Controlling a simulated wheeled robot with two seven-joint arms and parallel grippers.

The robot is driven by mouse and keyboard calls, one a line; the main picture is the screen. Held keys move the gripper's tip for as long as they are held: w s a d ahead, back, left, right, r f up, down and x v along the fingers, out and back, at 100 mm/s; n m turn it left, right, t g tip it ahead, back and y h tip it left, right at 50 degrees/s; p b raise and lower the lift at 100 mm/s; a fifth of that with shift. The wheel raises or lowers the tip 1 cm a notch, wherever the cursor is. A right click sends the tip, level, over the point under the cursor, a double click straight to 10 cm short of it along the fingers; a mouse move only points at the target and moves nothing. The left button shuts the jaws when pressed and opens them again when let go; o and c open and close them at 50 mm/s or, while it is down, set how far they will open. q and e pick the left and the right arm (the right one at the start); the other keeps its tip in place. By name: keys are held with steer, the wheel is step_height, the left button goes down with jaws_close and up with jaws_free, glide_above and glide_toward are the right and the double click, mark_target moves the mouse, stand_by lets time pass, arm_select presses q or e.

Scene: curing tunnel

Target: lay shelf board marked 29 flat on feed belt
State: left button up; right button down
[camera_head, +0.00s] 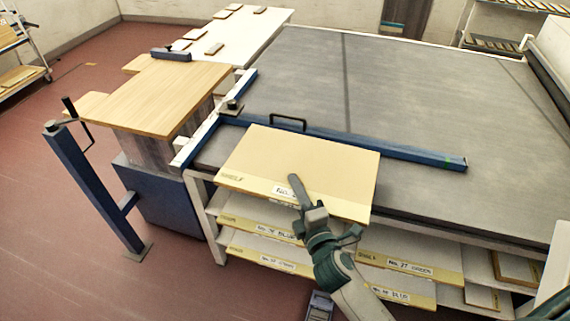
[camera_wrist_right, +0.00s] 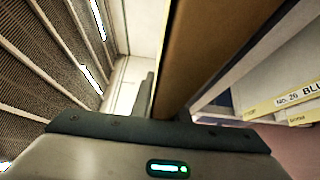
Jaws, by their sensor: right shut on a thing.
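My right gripper (camera_head: 303,198) is shut on the front edge of a pale tan shelf board (camera_head: 305,160). One finger lies on top of the board, partly covering its white label, so I cannot read the number. The board is roughly level at the near edge of the grey feed belt (camera_head: 400,85), above the shelves of boards. I cannot tell whether it touches the belt. In the right wrist view the held board (camera_wrist_right: 205,50) runs up from the jaws. My left gripper is not in view.
A blue guide bar (camera_head: 400,150) with a black handle lies across the belt behind the board. Labelled boards (camera_head: 410,268) fill the rack below. A wooden-topped table (camera_head: 165,95) and a blue post (camera_head: 95,190) stand at left. The belt beyond the bar is clear.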

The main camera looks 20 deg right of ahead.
mark_target(285, 173)
steer(key=shift+y, duration=0.3)
steer(key=w, duration=0.1)
steer(key=w+p, duration=0.1)
steer(key=w, duration=0.3)
steer(key=shift+w+a+p, duration=0.2)
steer(key=shift+a+p, duration=0.15)
steer(key=shift+p, duration=0.05)
steer(key=shift+w+a+f, duration=0.1)
steer(key=shift+w+f, duration=0.1)
steer(key=shift+w, duration=0.3)
steer(key=shift+f, duration=0.15)
step_height(285, 173, down, 6)
steer(key=b, duration=0.6)
steer(key=shift+f, duration=0.25)
steer(key=shift+f+b, duration=0.6)
steer(key=shift+b, duration=0.1)
